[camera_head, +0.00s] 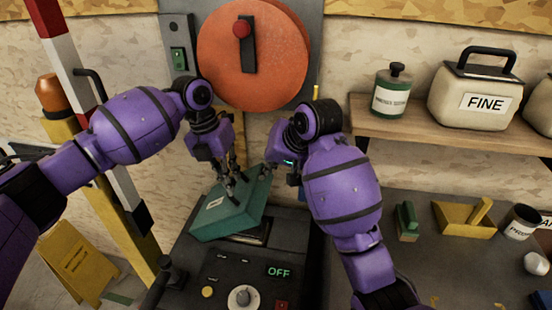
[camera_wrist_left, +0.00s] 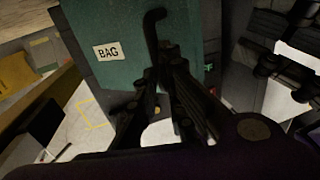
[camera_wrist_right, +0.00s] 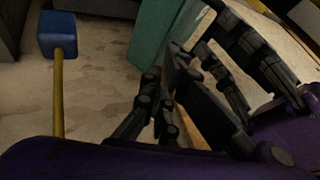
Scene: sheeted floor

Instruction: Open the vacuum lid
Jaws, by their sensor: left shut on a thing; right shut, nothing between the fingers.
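The vacuum lid (camera_head: 215,217) is a green box-like cover, raised and tilted above the dark machine body (camera_head: 195,245). In the left wrist view it is the green panel with a "BAG" label (camera_wrist_left: 108,51) and a bent black handle (camera_wrist_left: 153,22). My left gripper (camera_head: 230,190) is at the lid's top and shut on the black handle; its fingers also show in the left wrist view (camera_wrist_left: 165,70). My right gripper (camera_head: 266,170) is shut and empty beside the lid's right upper edge. In the right wrist view its fingers (camera_wrist_right: 163,80) hide part of the green lid (camera_wrist_right: 155,35).
The control panel with an "OFF" display (camera_head: 278,271) and a knob (camera_head: 243,297) lies in front. A big orange disc (camera_head: 225,75) is on the wall behind. A shelf (camera_head: 440,135) and a bench with tools stand right. A striped post (camera_head: 85,75) stands left.

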